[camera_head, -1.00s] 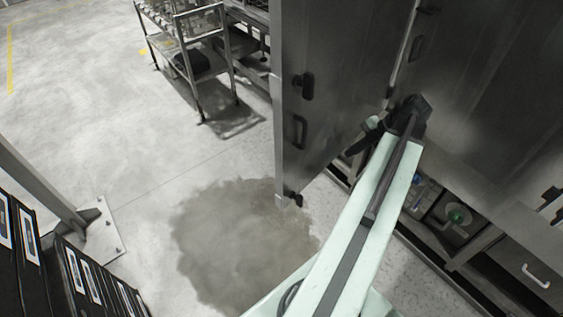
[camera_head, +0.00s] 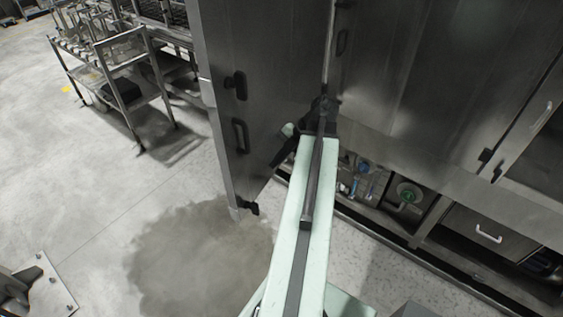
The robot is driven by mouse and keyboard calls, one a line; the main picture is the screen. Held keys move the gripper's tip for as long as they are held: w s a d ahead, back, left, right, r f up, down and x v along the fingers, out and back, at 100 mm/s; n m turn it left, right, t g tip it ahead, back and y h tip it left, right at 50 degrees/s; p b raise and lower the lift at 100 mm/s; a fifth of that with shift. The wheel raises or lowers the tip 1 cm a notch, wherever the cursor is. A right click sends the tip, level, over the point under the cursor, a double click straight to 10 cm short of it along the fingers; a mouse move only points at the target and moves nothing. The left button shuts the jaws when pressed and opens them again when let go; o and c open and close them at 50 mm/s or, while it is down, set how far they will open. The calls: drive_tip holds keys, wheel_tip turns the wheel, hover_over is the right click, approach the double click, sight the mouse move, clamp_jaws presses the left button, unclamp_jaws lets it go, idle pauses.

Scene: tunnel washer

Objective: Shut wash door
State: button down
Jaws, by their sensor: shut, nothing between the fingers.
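The wash door (camera_head: 262,75) is a tall grey metal panel, standing swung open from the washer front (camera_head: 440,90). It has a black latch (camera_head: 236,86) and a black handle (camera_head: 241,136) near its free edge, and a black fitting at its lower corner. My pale green arm reaches up to the inner corner between the door and the washer. My gripper (camera_head: 280,160) is dark, shut and empty, low beside the door's lower part. I cannot tell whether it touches the door. The fingertips are small and partly hidden by my arm.
A metal cart (camera_head: 118,75) with shelves stands behind the door at upper left. A wet patch (camera_head: 195,255) lies on the floor by the door's free edge. A post base plate (camera_head: 42,285) is at lower left. Open floor lies left of the door.

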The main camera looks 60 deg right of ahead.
drive_tip(key=shift+w+a+f+b, duration=0.35)
drive_tip(key=shift+w+f, duration=0.2)
drive_tip(key=shift+w, duration=0.4)
drive_tip(key=shift+w+a+f+b, duration=0.3)
drive_tip(key=shift+w+f, duration=0.2)
drive_tip(key=shift+w, duration=0.4)
drive_tip(key=shift+w+a+f+b, duration=0.25)
drive_tip(key=shift+w+a+f, duration=0.25)
drive_tip(key=shift+w, duration=0.45)
drive_tip(key=shift+w, duration=0.1)
